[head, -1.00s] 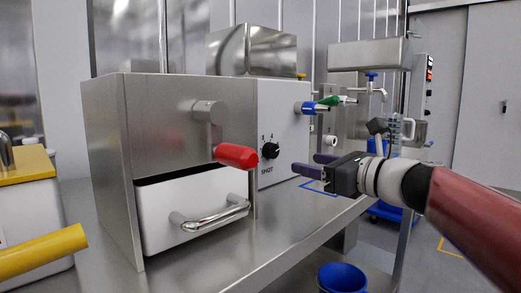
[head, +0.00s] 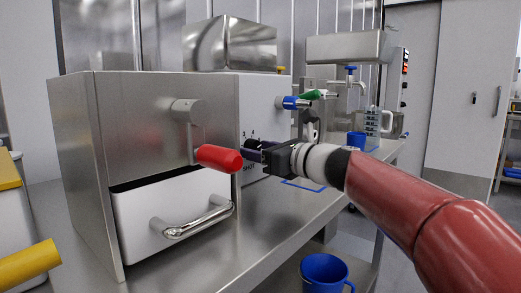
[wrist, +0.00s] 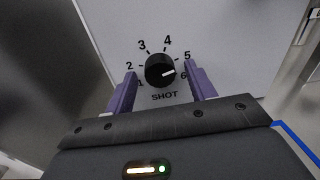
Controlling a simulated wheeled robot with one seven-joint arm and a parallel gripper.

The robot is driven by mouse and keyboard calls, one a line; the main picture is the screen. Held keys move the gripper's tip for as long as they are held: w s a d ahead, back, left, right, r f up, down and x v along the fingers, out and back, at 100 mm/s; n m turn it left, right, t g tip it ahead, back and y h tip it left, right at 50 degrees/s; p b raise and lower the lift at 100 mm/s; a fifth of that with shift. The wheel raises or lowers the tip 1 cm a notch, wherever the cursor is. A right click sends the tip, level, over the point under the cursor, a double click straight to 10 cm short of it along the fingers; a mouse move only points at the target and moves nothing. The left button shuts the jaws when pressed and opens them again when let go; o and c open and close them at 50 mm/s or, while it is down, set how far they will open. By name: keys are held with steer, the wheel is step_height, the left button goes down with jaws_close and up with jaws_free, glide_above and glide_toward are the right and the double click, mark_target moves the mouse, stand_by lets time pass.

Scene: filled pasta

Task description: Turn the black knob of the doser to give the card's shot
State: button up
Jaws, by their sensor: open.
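The doser is a steel box (head: 130,120) with a white front panel (head: 262,105). Its black knob (wrist: 160,70) shows in the wrist view, with a white pointer aimed right, close to the 6. A printed scale rings it, with SHOT below; the 1 is partly covered by a finger. My gripper (wrist: 159,72) is open, its purple fingers on either side of the knob with gaps between. In the head view my gripper (head: 255,150) is at the panel and hides most of the knob. I see no card in these views.
A red-handled lever (head: 218,158) and a white drawer (head: 150,215) with a steel handle are left of my gripper. Blue and green taps (head: 295,102) stick out above it. A blue mug (head: 325,272) stands below the counter edge. A yellow handle (head: 30,262) is at far left.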

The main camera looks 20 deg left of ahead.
steer(key=c, duration=1)
steer(key=shift+o, duration=0.2)
steer(key=shift+f+n+b, duration=0.1)
steer(key=shift+n+b, duration=0.2)
steer(key=shift+b, duration=0.05)
steer(key=shift+f+n+b, duration=0.1)
steer(key=shift+n+b, duration=0.8)
steer(key=shift+n, duration=0.1)
steer(key=n+b, duration=0.2)
steer(key=shift+n, duration=0.3)
steer(key=shift+w+n+b, duration=0.1)
steer(key=shift+n+b, duration=1.5)
steer(key=shift+n, duration=0.8)
